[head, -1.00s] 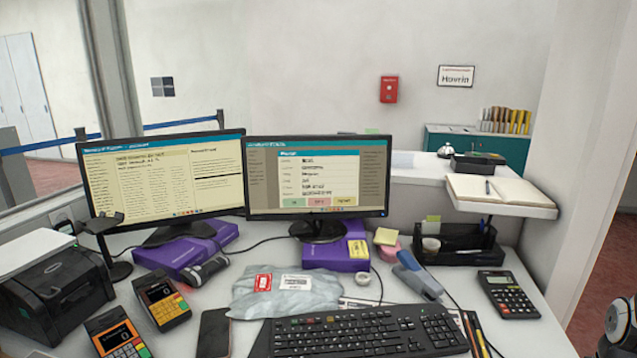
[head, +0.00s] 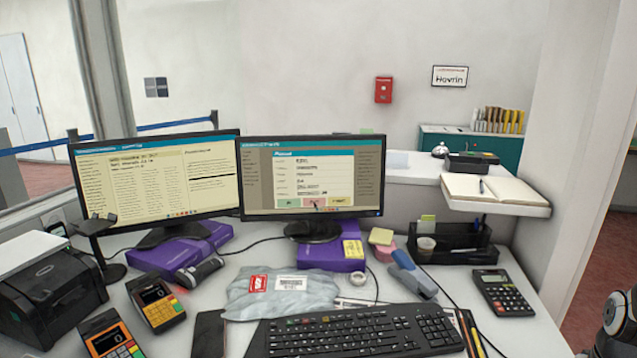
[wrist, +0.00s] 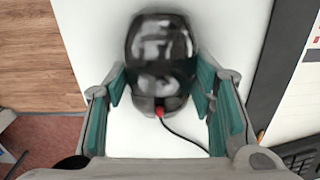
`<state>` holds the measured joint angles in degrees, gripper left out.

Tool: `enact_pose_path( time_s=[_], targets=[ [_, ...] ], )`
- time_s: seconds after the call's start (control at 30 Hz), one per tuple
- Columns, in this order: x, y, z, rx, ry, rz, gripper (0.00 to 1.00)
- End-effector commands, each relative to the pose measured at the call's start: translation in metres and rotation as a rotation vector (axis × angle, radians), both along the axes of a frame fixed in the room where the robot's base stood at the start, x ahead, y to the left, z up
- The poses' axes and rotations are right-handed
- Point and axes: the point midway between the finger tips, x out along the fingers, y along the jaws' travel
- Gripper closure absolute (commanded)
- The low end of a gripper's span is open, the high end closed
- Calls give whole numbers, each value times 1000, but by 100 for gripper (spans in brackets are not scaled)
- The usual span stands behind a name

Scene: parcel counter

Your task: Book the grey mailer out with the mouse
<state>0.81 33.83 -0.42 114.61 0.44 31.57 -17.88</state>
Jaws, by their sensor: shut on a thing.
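The grey mailer (head: 280,298) lies on the desk behind the keyboard, with a red label and a white barcode label facing up. The black mouse (wrist: 162,45) is in the wrist view on the white desktop, with a red part and its cable at the near end. My gripper (wrist: 160,84) is shut on the mouse, one teal-padded finger at each side. The gripper and mouse are outside the head view. The right monitor (head: 258,212) shows a form with green, red and yellow buttons; a small pointer appears at the red button. The button text is too small to read.
The keyboard (head: 360,330) lies at the front of the desk, left of the mouse area. The left monitor (head: 150,185) shows a list. A calculator (head: 502,292), a blue stapler-like tool (head: 412,275) and purple boxes (head: 330,258) crowd the desk.

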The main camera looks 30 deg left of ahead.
Motion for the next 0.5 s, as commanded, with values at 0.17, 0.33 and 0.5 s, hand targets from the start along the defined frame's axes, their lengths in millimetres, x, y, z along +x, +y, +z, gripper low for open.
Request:
enact_pose_path(
  time_s=[0.17,0.33,0.5],
  targets=[
    [0,0,0,0,0,0,41],
    [0,0,0,0,0,0,27],
    [0,0,0,0,0,0,27]
  ],
)
